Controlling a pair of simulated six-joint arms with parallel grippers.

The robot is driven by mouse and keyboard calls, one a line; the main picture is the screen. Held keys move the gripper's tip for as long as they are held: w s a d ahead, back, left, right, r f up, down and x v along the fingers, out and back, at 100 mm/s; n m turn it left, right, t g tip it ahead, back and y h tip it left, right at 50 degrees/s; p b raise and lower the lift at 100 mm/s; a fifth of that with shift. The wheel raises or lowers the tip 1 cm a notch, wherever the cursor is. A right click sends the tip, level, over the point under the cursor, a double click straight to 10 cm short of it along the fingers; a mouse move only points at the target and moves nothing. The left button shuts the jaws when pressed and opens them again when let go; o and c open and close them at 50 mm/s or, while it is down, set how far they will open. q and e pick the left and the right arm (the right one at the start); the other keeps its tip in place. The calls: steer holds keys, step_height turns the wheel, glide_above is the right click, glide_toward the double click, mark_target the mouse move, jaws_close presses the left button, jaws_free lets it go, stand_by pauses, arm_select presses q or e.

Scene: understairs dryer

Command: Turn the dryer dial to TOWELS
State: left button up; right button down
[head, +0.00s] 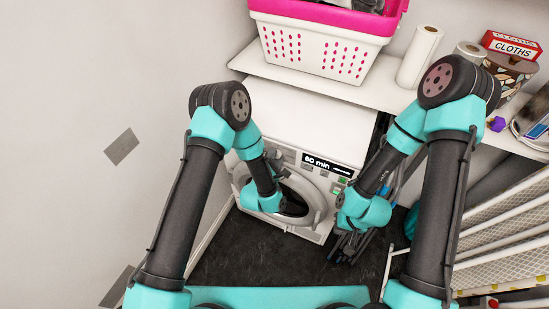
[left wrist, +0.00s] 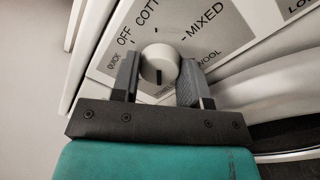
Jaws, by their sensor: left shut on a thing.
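The white round dial (left wrist: 160,58) is on the dryer's control panel in the left wrist view. Printed labels around it read QUICK, OFF, COTT (cut off), MIXED and a partly covered WOOL. A dark mark shows on the dial's lower part in that view. In the head view the white dryer (head: 318,125) stands below the shelf, and my left arm covers its dial. My right arm hangs near the dryer's right side; its jaws are not clear.
A round door (head: 313,197) is on the dryer's front, below a display reading 60 min (head: 318,161). A pink and white basket (head: 325,45) sits on the shelf above. A drying rack (head: 505,230) stands on the right. A wall is close on the left.

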arm_select(q)
steer(key=shift+n, duration=0.6)
steer(key=o, duration=0.9)
steer(key=shift+o, duration=0.2)
steer(key=shift+s, duration=0.15)
